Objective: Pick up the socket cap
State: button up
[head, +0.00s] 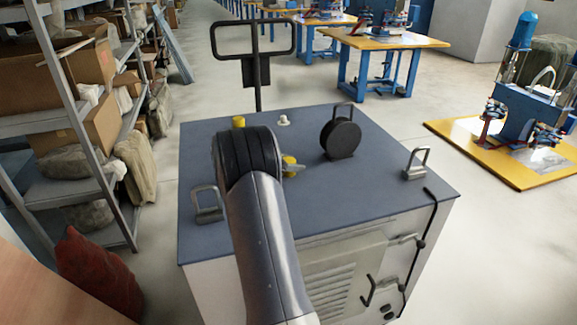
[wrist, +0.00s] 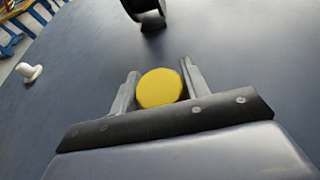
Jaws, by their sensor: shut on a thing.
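A yellow round socket cap (wrist: 160,87) sits between the two fingers of my gripper (wrist: 158,90) in the wrist view. The gripper is shut on it, with a finger along each side. In the head view the yellow cap (head: 289,160) shows partly behind my arm, with a grey fingertip of my gripper (head: 293,167) beside it, low over the dark cabinet top. I cannot tell whether the cap touches the top. A second yellow piece (head: 238,122) stands near the back left of the cabinet top.
The dark cabinet top (head: 375,190) carries a black reel (head: 340,138), a small white knob (head: 283,120) and metal handles at left (head: 207,205) and right (head: 415,165). A black push frame (head: 256,75) rises behind.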

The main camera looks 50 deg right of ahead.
aim_at(291, 159)
notch_tip(291, 159, up, 10)
jog(key=shift+r+p, duration=0.1)
jog(key=shift+p, duration=0.25)
dwell(0.5)
